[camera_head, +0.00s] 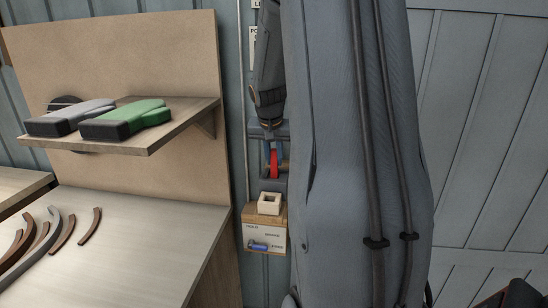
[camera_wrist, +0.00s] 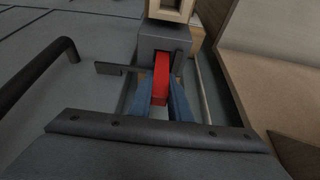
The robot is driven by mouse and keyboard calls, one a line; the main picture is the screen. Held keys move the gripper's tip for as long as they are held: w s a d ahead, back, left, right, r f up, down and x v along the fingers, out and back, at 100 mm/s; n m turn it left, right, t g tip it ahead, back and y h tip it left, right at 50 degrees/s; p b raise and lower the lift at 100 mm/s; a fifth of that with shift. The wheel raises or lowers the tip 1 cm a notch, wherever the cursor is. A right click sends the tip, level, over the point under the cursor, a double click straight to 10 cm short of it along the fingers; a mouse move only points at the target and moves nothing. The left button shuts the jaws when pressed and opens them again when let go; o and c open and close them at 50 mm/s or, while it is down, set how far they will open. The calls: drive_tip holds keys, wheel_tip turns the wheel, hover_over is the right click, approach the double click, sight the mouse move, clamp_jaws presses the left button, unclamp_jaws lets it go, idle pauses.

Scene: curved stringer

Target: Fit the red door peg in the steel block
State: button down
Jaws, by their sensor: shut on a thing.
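The red door peg (camera_wrist: 160,80) stands out between the blue fingers of my gripper (camera_wrist: 160,98), which is shut on it. In the wrist view its far end meets the slot in the front of the grey steel block (camera_wrist: 154,44). I cannot tell how deep it sits in the slot. In the head view the red peg (camera_head: 274,164) shows as a small upright strip, with my gripper (camera_head: 273,150) around it.
A black handle (camera_wrist: 38,72) and a dark bar (camera_wrist: 118,69) lie left of the peg. A shelf (camera_head: 170,131) and bench (camera_head: 140,225) stand at left.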

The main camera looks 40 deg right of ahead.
sight(274, 159)
drive_tip(key=shift+f+b, duration=0.8)
drive_tip(key=shift+f, duration=0.35)
drive_tip(key=c, duration=1.6)
unclamp_jaws()
drive_tip(key=shift+o, duration=0.2)
drive_tip(key=shift+r, duration=0.1)
drive_tip(key=shift+b+v, duration=0.8)
drive_tip(key=shift+v, duration=3)
drive_tip(key=shift+a, duration=0.1)
